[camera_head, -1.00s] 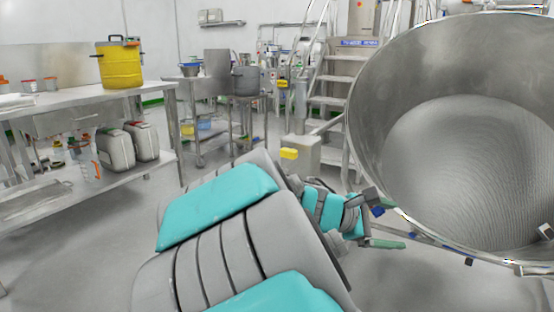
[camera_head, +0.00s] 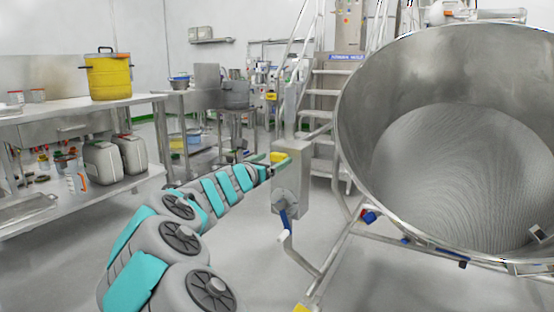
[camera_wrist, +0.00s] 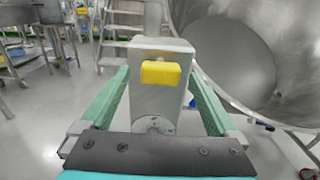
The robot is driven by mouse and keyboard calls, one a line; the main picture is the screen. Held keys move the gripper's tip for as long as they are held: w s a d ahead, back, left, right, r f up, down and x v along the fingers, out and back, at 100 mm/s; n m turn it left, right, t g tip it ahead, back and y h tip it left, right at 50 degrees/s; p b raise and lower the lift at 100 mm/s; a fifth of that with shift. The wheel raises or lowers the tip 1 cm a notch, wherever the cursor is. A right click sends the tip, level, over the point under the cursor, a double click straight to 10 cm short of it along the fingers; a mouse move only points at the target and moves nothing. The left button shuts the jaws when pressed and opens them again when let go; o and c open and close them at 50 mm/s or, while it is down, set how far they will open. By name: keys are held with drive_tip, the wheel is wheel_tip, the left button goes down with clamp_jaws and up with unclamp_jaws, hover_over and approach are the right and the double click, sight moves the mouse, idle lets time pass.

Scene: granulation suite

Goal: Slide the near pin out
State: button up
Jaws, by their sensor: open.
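A yellow block-shaped grip, apparently the near pin's head (camera_wrist: 160,72), sits on the front face of a grey housing (camera_wrist: 150,100). Its shaft is hidden. In the head view the yellow grip (camera_head: 278,157) shows just beyond my fingertips, near the top of the housing (camera_head: 291,188). My gripper (camera_wrist: 160,85) is open, with one green finger on each side of the housing in the wrist view. The yellow grip appears centred between the fingers, apart from both. My gripper (camera_head: 272,162) points at the housing in the head view; the remaining distance is hard to tell.
A large steel bowl (camera_head: 350,110) on a tube frame stands close on the right. A blue-grip lever (camera_head: 284,220) hangs below the housing. Steel stairs (camera_head: 325,100) rise behind. A bench (camera_head: 60,113) with a yellow pot (camera_head: 108,77) stands left. Open floor lies between.

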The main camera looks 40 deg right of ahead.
sight(276, 158)
drive_tip(key=shift+x, duration=1.8)
drive_tip(key=shift+c, duration=0.3)
clamp_jaws()
